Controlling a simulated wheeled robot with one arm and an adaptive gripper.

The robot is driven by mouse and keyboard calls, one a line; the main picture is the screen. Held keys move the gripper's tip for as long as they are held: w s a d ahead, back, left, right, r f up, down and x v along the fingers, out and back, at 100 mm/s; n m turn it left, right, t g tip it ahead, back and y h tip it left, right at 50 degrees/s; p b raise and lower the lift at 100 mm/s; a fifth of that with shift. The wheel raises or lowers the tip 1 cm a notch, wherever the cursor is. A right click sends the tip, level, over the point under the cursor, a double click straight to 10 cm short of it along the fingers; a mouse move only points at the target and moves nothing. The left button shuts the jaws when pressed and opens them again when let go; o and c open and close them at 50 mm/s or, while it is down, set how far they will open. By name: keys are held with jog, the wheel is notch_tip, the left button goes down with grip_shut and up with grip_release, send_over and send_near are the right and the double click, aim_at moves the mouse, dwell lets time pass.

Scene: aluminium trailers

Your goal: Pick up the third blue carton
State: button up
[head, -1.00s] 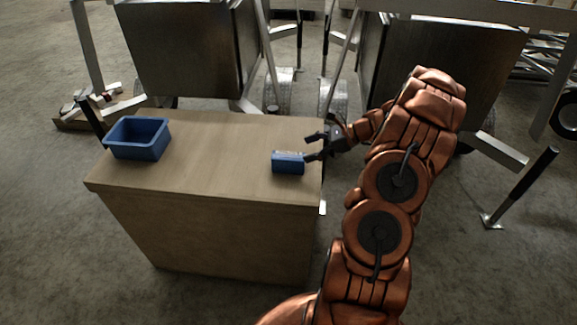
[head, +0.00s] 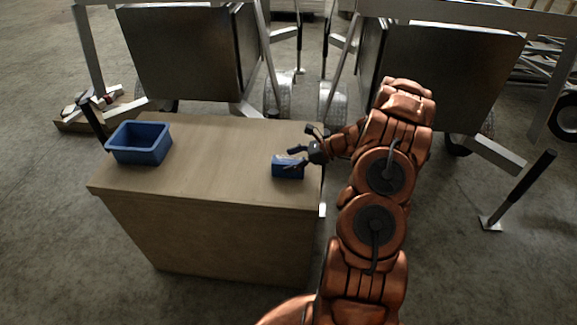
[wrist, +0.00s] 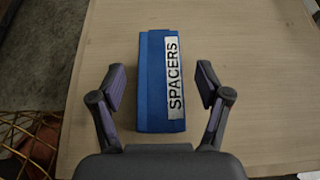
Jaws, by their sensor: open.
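One blue carton (head: 287,168) lies near the right edge of the wooden table top. In the wrist view the blue carton (wrist: 153,85) carries a white label reading "SPACERS" along its right side. My gripper (head: 294,157) is over the carton's right end in the head view. In the wrist view my gripper (wrist: 160,82) is open, with one finger on each side of the carton and a gap on both sides. The fingers do not appear to touch it. No other carton is visible.
A blue open bin (head: 139,143) stands at the left of the wooden table (head: 215,160); the table top between bin and carton is clear. Metal trailers (head: 190,50) stand behind the table. A dark post (head: 518,190) stands on the floor at right.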

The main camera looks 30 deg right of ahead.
jog(key=shift+c, duration=0.3)
jog(key=c, duration=1.3)
jog(key=shift+r, duration=0.15)
jog(key=shift+c, duration=0.2)
